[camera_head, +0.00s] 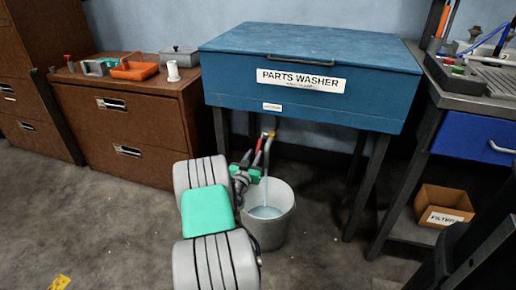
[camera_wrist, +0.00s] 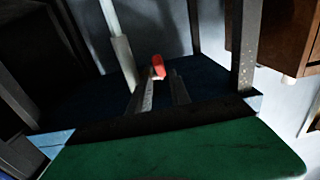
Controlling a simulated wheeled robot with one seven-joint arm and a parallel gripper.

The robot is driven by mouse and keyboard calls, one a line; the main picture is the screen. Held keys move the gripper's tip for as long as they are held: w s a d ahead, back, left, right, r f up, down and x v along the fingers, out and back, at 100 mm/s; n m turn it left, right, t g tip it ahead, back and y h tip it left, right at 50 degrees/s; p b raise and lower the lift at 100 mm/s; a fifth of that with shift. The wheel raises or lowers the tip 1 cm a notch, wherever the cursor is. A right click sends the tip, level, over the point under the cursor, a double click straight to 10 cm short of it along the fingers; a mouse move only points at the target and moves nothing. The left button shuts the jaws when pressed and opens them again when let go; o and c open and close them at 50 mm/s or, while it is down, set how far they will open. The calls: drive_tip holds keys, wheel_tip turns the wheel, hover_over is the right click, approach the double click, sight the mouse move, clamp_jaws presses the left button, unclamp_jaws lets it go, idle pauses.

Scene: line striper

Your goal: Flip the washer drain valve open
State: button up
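The blue parts washer (camera_head: 310,95) stands against the wall. Its drain valve (camera_head: 269,135), with a yellowish body, hangs below its underside. The red valve handle (camera_head: 258,146) slants down and left. A pale stream (camera_head: 265,183) runs down from the valve into a grey bucket (camera_head: 282,222), which holds light blue liquid. My gripper (camera_head: 257,166) is just below the handle, above the bucket's left rim. In the wrist view, the red handle's end (camera_wrist: 158,67) shows at the fingertips of my gripper (camera_wrist: 164,80). The fingers are apart; contact is unclear.
A brown cabinet (camera_head: 125,130) with an orange tray (camera_head: 134,67) on top stands left. A dark bench (camera_head: 470,102) stands right, with a cardboard box (camera_head: 443,207) on its lower shelf. The washer's legs (camera_head: 366,185) flank the bucket. Floor right of the bucket is clear.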

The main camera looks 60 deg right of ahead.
sight(258, 148)
drive_tip(key=d, duration=0.3)
drive_tip(key=w+d, duration=0.1)
drive_tip(key=d, duration=0.1)
drive_tip(key=shift+d+b, duration=0.35)
clamp_jaws()
drive_tip(key=shift+a, duration=0.1)
idle(0.9)
